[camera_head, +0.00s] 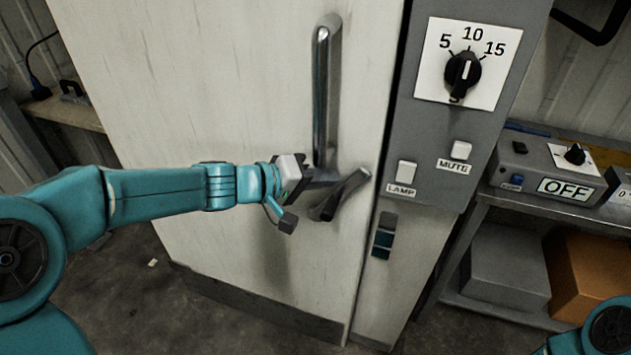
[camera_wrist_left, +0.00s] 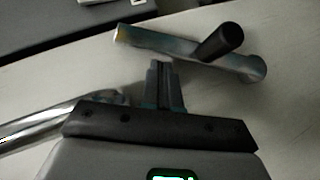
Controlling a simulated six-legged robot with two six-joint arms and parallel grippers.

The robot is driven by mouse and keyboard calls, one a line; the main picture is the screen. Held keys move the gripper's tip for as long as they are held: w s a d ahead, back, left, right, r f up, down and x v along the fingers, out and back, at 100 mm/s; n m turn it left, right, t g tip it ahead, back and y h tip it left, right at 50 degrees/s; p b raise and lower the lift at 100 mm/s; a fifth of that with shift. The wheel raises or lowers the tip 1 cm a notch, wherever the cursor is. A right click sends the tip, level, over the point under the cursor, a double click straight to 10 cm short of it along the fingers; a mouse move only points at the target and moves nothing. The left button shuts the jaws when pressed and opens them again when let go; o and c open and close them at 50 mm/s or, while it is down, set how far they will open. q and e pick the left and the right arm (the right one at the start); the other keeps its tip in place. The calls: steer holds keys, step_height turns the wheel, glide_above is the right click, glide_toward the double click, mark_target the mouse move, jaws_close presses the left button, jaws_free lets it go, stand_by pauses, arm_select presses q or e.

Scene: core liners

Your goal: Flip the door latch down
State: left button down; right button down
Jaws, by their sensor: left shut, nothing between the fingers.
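The door latch (camera_head: 346,194) is a short grey metal lever on the pale door (camera_head: 230,90), near its right edge. It slants, with its right end higher than its left end in the head view. In the left wrist view the latch (camera_wrist_left: 160,43) has a dark round peg (camera_wrist_left: 220,41) sticking out. My left gripper (camera_head: 332,177) is shut and empty, just left of the latch and below the door handle. In the left wrist view its closed fingertips (camera_wrist_left: 159,66) point at the latch with a small gap showing. My right gripper is not in view.
A vertical metal door handle (camera_head: 321,90) stands just above my gripper; it also shows in the left wrist view (camera_wrist_left: 45,126). A grey panel (camera_head: 430,135) with a dial (camera_head: 463,72) and LAMP and MUTE switches is to the right. A shelf (camera_head: 560,208) stands further right.

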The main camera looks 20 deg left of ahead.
arm_select(q)
steer(key=shift+d, duration=0.2)
steer(key=shift+a, duration=0.15)
steer(key=v, duration=1.6)
steer(key=shift+r, duration=0.2)
steer(key=shift+a, duration=0.1)
steer(key=s+d+f+n+g+y+p, duration=0.1)
steer(key=d+f+g+y+p, duration=0.15)
steer(key=f, duration=0.75)
steer(key=s+d+f+g+y+p, duration=0.1)
steer(key=f+g, duration=0.3)
steer(key=f, duration=0.7)
steer(key=s+d+f+m+g+y+p, duration=0.1)
steer(key=s+d+f+m+p, duration=0.1)
steer(key=s+d+f, duration=0.2)
steer(key=s+d+f+m+g+y+p, duration=0.1)
steer(key=s+d+f, duration=0.4)
steer(key=s+f, duration=0.5)
step_height(320, 180, down, 3)
steer(key=shift+r+m+g+p, duration=0.2)
steer(key=shift+m+g+p, duration=0.4)
steer(key=shift+g+p, duration=0.2)
